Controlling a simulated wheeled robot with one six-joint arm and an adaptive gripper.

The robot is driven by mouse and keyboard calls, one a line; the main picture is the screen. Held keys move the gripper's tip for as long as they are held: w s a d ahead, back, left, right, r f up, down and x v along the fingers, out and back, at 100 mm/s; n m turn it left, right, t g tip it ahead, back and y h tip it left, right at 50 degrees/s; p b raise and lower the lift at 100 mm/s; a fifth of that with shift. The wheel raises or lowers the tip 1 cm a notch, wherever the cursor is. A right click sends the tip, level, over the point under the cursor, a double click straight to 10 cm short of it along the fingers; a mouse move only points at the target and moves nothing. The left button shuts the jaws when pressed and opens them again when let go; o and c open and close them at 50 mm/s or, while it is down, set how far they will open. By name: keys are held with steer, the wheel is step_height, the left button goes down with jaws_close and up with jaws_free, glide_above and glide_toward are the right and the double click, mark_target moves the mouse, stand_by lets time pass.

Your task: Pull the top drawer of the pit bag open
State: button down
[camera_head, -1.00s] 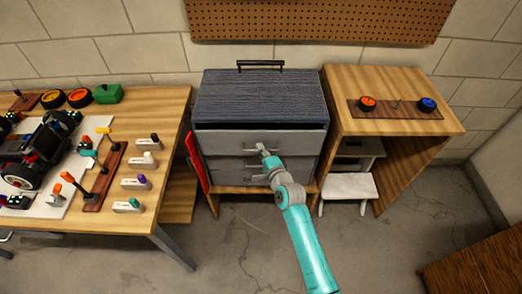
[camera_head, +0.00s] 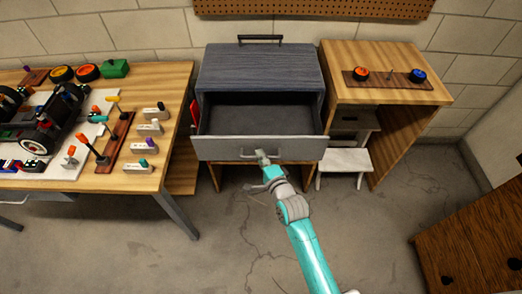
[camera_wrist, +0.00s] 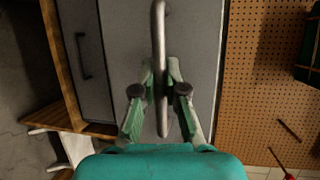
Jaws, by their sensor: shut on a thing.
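The pit bag (camera_head: 260,68) is a dark blue-grey box with a black carry handle on top, standing between two wooden tables. Its top drawer (camera_head: 215,150) is pulled far out, and its grey inside looks empty. My gripper (camera_head: 263,157) is at the middle of the drawer front, shut on the drawer's bar handle (camera_head: 285,152). In the wrist view, the fingers of my gripper (camera_wrist: 160,85) close from both sides around the metal handle (camera_wrist: 159,30) against the grey drawer front (camera_wrist: 195,50). The lower drawers are hidden below the open one in the head view.
A workbench (camera_head: 175,100) with an RC car (camera_head: 45,130), wheels and several tools stands at left. A small wooden table (camera_head: 385,90) and a white step stool (camera_head: 343,160) stand at right. A brown cabinet (camera_head: 480,240) is at lower right. Floor in front is clear.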

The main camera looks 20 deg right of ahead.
steer(key=shift+s, duration=0.1)
steer(key=c, duration=1.2)
jaws_free()
steer(key=shift+s, duration=0.1)
steer(key=s+d+r, duration=0.1)
steer(key=s+r, duration=0.1)
steer(key=s, duration=0.9)
steer(key=shift+s, duration=0.25)
steer(key=s+d+n+h, duration=0.1)
steer(key=s+n, duration=0.7)
steer(key=s, duration=1.1)
steer(key=s+r+n, duration=0.4)
steer(key=s+n, duration=0.1)
steer(key=s, duration=0.2)
steer(key=s+r+n+g, duration=0.1)
steer(key=s+r+n, duration=0.3)
steer(key=s, duration=0.4)
steer(key=shift+d+r+n, duration=0.2)
steer(key=shift+r+n, duration=0.1)
steer(key=shift+n, duration=0.1)
